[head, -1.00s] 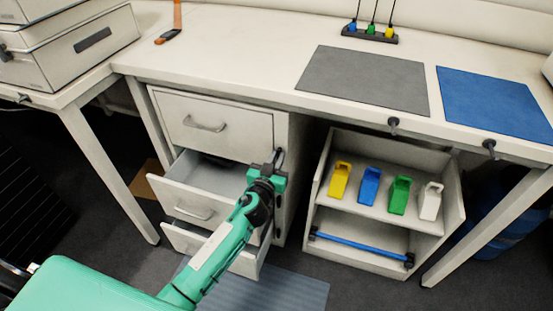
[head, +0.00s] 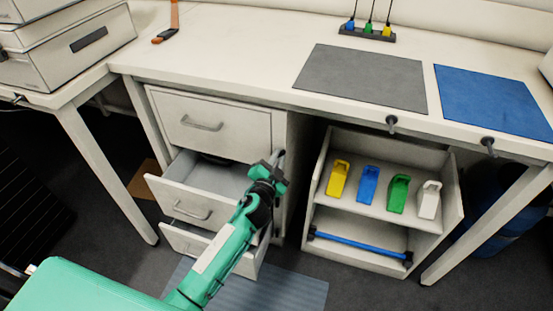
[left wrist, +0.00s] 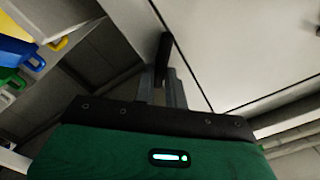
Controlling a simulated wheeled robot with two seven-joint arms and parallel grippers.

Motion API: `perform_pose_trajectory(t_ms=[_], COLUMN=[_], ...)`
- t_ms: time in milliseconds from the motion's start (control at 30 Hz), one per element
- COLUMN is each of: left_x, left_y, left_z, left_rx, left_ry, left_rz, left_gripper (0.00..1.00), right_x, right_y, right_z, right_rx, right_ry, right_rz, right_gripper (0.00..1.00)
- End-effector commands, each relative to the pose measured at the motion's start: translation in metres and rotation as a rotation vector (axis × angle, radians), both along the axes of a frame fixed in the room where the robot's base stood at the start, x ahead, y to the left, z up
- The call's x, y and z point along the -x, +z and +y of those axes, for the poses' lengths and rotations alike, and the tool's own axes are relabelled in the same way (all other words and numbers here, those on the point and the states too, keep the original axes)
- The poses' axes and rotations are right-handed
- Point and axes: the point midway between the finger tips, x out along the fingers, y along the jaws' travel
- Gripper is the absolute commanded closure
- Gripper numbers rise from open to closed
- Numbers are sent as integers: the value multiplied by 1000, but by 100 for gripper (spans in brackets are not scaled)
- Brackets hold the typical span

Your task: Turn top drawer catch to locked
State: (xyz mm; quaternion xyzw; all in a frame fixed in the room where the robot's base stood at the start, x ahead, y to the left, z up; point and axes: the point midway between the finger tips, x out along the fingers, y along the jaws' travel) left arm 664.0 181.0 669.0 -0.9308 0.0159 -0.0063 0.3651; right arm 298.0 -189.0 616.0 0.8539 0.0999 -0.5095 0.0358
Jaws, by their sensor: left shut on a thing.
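The top drawer (head: 225,125) is closed, with a grey bar handle on its front. The top drawer catch (head: 280,154) is a small dark piece at the right edge of the drawer front, partly hidden by my gripper. My left gripper (head: 275,163) is at the catch, shut on it. In the left wrist view, the dark catch (left wrist: 165,58) rises between the two grey fingertips (left wrist: 158,84), beside the white drawer front. I cannot tell the catch's exact angle. My right gripper is not in view.
The middle drawer (head: 190,208) stands open below, and the bottom drawer (head: 190,243) is partly open. A shelf unit (head: 375,215) with yellow, blue, green and white containers stands to the right. The desk (head: 250,65) overhangs the drawers.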

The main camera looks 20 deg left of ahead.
Motion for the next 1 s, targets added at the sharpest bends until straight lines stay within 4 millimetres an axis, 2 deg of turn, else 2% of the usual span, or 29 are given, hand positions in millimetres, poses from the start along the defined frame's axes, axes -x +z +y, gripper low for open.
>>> perform_pose_trajectory(t_ms=[600,1000], left_x=[0,1], left_y=[-7,-10], left_z=[-4,-5], left_rx=[-569,-789], left_ry=[0,-1], left_rz=[-18,-26], left_gripper=[100,100], right_x=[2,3], right_y=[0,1], right_z=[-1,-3], right_rx=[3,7], right_ry=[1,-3], right_rz=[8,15], right_gripper=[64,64])
